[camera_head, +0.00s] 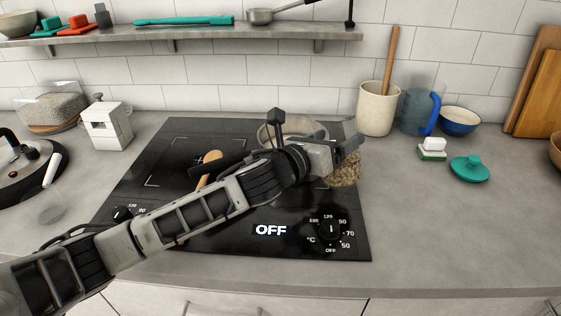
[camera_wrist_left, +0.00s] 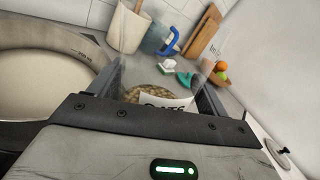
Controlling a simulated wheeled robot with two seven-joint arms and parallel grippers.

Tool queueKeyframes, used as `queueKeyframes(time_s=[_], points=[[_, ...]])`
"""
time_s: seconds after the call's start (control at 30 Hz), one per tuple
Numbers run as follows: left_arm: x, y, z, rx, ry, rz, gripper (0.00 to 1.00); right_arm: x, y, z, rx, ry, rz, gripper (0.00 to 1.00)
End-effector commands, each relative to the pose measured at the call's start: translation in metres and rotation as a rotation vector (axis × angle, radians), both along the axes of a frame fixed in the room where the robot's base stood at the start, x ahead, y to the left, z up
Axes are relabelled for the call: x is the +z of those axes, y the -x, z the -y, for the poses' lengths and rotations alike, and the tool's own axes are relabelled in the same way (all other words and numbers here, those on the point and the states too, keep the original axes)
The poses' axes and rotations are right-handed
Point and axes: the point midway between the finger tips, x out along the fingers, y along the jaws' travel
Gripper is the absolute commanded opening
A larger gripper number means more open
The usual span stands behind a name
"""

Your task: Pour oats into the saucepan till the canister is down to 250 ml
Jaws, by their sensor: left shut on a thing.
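The canister (camera_head: 346,174) is clear, with tan oats in its lower part. My left gripper (camera_head: 347,149) is shut on it at the right part of the hob. In the left wrist view the canister (camera_wrist_left: 150,93) sits between the fingers, with a white label partly hidden by the gripper. The saucepan (camera_head: 283,127) stands on the hob behind my left forearm, which hides much of it. In the left wrist view the saucepan (camera_wrist_left: 78,40) is at the left, pale inside, beside the canister. I cannot read the oats level. My right gripper is out of view.
The black hob (camera_head: 150,205) reads OFF. A wooden spoon (camera_head: 209,160) shows behind my arm. A utensil crock (camera_head: 378,108), blue-handled jug (camera_head: 417,108), sponge (camera_head: 432,149) and teal lid (camera_head: 469,168) stand at right. The front right counter is clear. A shelf (camera_head: 190,33) runs above.

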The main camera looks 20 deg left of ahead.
Motion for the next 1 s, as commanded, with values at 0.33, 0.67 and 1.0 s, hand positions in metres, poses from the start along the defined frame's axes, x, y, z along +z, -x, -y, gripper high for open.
queueKeyframes(time_s=[0.33, 0.67, 1.0], points=[[0.004, -0.002, -0.001, -0.001, 0.019, -0.009, 0.44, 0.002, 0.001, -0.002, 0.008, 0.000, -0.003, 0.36], [0.045, -0.002, -0.001, -0.001, -0.221, 0.145, 0.44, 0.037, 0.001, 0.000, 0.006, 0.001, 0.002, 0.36], [0.051, -0.002, -0.001, 0.000, -0.290, 0.186, 0.44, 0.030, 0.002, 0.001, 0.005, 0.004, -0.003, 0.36]])
